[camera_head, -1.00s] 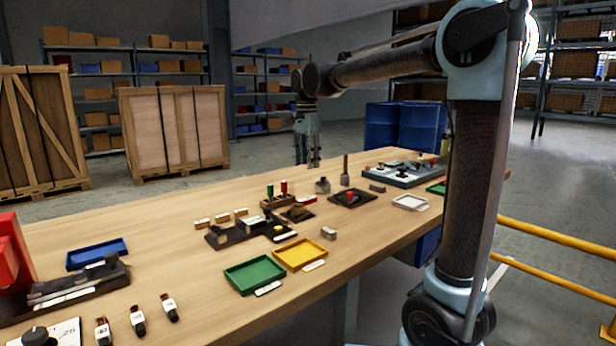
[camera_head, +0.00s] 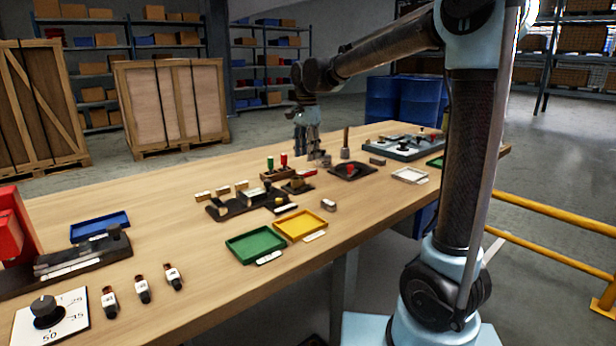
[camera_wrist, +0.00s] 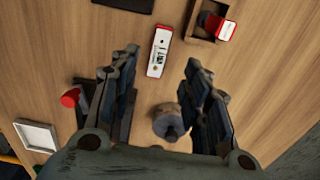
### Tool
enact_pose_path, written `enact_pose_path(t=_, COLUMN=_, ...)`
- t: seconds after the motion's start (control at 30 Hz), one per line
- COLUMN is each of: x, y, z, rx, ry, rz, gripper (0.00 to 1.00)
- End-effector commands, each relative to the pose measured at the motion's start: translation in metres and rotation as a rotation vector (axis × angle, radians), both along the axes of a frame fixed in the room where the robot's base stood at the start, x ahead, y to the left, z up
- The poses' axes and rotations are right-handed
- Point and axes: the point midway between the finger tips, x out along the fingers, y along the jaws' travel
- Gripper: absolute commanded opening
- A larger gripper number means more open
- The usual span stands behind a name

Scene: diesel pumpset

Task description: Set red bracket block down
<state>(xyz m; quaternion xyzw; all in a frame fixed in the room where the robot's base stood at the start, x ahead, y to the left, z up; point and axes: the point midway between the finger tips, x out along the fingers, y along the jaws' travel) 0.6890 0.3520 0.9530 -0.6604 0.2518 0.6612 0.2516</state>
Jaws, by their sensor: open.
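A narrow block with red sides and a white printed top (camera_wrist: 158,52) lies flat on the wooden table in the wrist view; I take it as the red bracket block. A small red piece (camera_head: 308,173) in the head view seems to be the same one. My gripper (camera_wrist: 160,62) is open, one finger on each side of the block in the picture, with visible gaps to both. In the head view my gripper (camera_head: 313,157) points down, low over the table beside the block. The exact height of the fingertips cannot be told.
A grey round part (camera_wrist: 168,122) stands between the finger bases in the wrist view. A dark pad (camera_wrist: 118,115) and red knob (camera_wrist: 70,97) are left; a wooden box (camera_wrist: 205,22) is top right. A yellow tray (camera_head: 300,226) and green tray (camera_head: 255,245) lie nearer me.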

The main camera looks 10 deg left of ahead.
Motion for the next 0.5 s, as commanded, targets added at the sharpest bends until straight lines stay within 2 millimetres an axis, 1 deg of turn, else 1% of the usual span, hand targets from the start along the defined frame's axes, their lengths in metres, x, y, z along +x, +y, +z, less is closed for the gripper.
enact_pose_path(t=0.03, x=0.000, y=0.000, z=-0.004, rx=0.000, ry=0.000, rz=0.000, gripper=0.43)
enact_pose_path(t=0.27, x=0.000, y=0.000, z=-0.017, rx=0.000, ry=0.000, rz=0.000, gripper=0.43)
enact_pose_path(t=0.5, x=-0.001, y=-0.001, z=-0.049, rx=0.000, ry=0.000, rz=0.000, gripper=0.43)
